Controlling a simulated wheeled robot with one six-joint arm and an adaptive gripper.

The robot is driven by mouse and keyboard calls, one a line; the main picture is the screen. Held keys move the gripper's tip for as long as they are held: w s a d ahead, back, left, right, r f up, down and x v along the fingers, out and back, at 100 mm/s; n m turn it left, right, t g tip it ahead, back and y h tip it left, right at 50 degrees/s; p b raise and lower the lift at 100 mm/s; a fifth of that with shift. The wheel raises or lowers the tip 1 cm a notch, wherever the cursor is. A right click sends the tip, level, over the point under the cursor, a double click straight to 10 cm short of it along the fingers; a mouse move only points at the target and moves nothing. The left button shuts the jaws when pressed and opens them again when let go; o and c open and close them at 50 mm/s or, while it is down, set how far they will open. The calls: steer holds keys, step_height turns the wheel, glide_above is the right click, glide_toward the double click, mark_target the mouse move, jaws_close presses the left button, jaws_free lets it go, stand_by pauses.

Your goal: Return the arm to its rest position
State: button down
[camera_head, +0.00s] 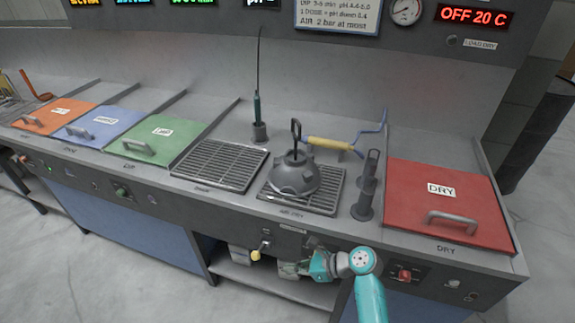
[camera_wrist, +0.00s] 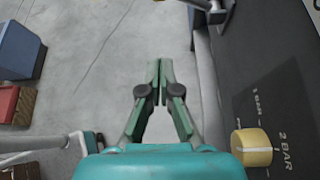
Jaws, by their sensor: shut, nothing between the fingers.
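My teal arm reaches in at the lower right of the head view, in front of the bench's front panel. My gripper (camera_head: 288,269) points left there, low beside the panel. In the wrist view my gripper (camera_wrist: 158,78) has its green fingertips together, with nothing between them. A yellow knob (camera_head: 255,255) on the front panel is just left of the fingers. It also shows in the wrist view (camera_wrist: 251,146), beside "1 BAR" and "2 BAR" marks, apart from the fingers.
A dark hood-shaped part (camera_head: 294,175) sits on a grate, near a yellow-handled blue tool (camera_head: 335,144). Red (camera_head: 440,205), green (camera_head: 158,140), blue and orange lids cover the bench. Grey floor (camera_wrist: 90,60) lies open beside the panel.

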steer(key=s+d+f+n+t+h, duration=0.25)
steer(key=s+f, duration=0.25)
steer(key=s, duration=0.4)
steer(key=s+d+f+n+t+h, duration=0.2)
steer(key=s+d+f+n+h, duration=0.15)
steer(key=s+f, duration=0.4)
steer(key=s+d+r+n+t+h, duration=0.1)
steer(key=s+d+r+n+h, duration=0.15)
steer(key=s, duration=0.45)
steer(key=s+d+r+n+t+h, duration=0.1)
steer(key=s+d+r+n+t, duration=0.2)
steer(key=s, duration=0.4)
steer(key=s+d+r+n+t+h, duration=0.1)
steer(key=s+r+n, duration=0.4)
steer(key=r, duration=0.6)
steer(key=s+d+r+n+t+h, duration=0.1)
steer(key=s+d+r+n+t, duration=0.1)
steer(key=s+r+n, duration=0.4)
step_height(320, 180, up, 5)
steer(key=shift+s+d+f, duration=0.1)
steer(key=shift+s+d, duration=0.45)
steer(key=shift+s, duration=0.6)
